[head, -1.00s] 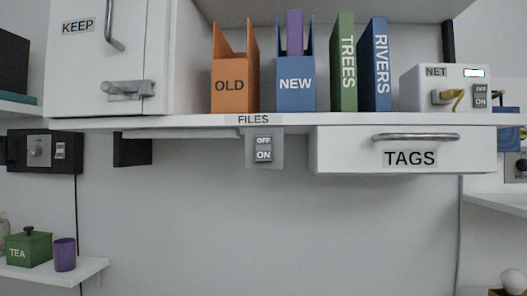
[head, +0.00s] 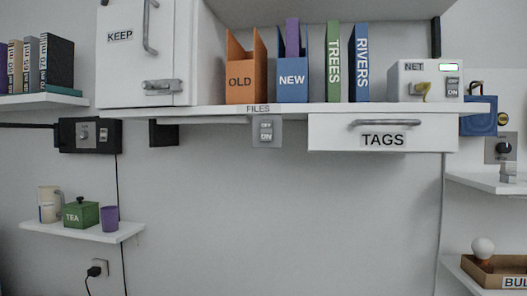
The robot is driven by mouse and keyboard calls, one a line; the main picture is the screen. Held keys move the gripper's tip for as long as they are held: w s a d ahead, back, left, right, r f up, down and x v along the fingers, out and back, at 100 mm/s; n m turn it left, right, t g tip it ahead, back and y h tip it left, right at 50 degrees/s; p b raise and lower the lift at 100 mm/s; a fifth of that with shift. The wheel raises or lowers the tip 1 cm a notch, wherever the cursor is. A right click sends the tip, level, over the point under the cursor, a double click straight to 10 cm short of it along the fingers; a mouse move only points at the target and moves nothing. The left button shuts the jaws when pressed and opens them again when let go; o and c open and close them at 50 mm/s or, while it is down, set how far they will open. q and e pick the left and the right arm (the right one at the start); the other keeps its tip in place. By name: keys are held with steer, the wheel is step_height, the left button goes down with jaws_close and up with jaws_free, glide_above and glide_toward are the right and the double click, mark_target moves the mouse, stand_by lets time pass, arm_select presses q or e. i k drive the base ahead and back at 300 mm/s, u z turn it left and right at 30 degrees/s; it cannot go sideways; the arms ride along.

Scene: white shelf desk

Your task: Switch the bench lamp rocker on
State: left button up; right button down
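A grey plate with an OFF/ON rocker (head: 266,131) hangs below the shelf's front edge, under the FILES label, in the head view. OFF is at its top and ON at its bottom; which side is pressed is too small to tell. No label naming a bench lamp is readable. Another rocker (head: 103,135) sits beside a knob on a black box (head: 74,134) at the left. A third OFF/ON rocker (head: 452,87) is on the white NET box (head: 411,92). Neither of my grippers is in view.
The TAGS drawer (head: 340,131) is shut. A small shelf (head: 125,231) holds a TEA box and cups. A bulb (head: 482,248) stands lower right.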

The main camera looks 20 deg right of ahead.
mark_target(266, 127)
steer(key=u, duration=0.7)
steer(key=i, duration=0.75)
steer(key=z, duration=0.5)
